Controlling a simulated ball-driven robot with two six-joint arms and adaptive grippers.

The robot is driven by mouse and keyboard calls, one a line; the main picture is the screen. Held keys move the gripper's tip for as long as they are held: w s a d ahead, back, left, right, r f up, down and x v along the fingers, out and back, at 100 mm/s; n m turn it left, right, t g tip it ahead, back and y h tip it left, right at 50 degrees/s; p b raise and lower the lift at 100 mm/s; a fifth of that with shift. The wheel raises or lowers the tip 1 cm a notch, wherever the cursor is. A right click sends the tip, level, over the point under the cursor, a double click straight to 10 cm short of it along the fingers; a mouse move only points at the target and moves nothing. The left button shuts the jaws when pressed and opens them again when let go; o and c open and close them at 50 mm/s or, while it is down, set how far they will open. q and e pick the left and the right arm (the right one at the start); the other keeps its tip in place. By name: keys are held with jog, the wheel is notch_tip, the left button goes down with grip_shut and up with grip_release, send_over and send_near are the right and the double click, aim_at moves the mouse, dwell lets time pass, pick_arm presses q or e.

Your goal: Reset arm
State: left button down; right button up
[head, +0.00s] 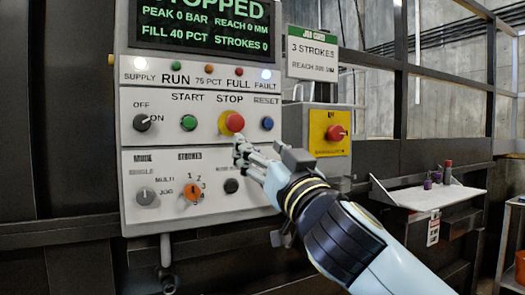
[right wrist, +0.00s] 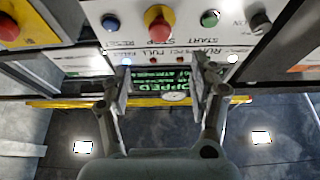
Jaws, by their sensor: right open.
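My right gripper (head: 243,157) is open and empty in front of the control panel (head: 150,225), just below the red STOP button (head: 232,122) with its yellow collar. I cannot tell whether it touches the panel. In the right wrist view, which is upside down, the open fingers (right wrist: 162,80) frame the lit display, with the STOP button (right wrist: 158,24) beyond them. The head view display (head: 198,25) reads STOPPED, fill 40 pct, strokes 0. The green START button (head: 188,122) and blue RESET button (head: 267,123) flank STOP. My left gripper is out of view.
A yellow box with a red knob (head: 335,133) stands right of the panel, under a job card (head: 313,52) reading 3 strokes. An orange selector (head: 191,192) sits low on the panel. A shelf (head: 425,198) with small bottles is at right. The supply and fault lamps glow.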

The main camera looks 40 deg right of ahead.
jog(key=shift+s+f, duration=0.1)
jog(key=shift+f, duration=0.05)
dwell(0.4)
jog(key=w+d+f+g+b, duration=0.1)
jog(key=w+f+g+b, duration=0.1)
jog(key=f, duration=1)
jog(key=w+d+f+g+b, duration=0.1)
jog(key=d+f+g+b, duration=0.15)
jog(key=f, duration=1.05)
jog(key=s+f+g+y+b, duration=0.1)
jog(key=s+f+g, duration=0.2)
jog(key=f, duration=1)
jog(key=s+f+g, duration=0.3)
jog(key=f, duration=1.1)
jog(key=s+a+f+g+y+b, duration=0.25)
jog(key=s+f+g, duration=0.35)
jog(key=s+f, duration=1.3)
jog(key=s+a+f+n+g, duration=0.1)
jog(key=s+f+g, duration=0.1)
jog(key=s+f, duration=0.4)
jog(key=s+a+f+n+g, duration=0.2)
jog(key=s+f, duration=0.5)
jog(key=s, duration=0.8)
jog(key=shift+s+a+y, duration=0.2)
jog(key=shift+s+y, duration=0.1)
jog(key=shift+y, duration=0.05)
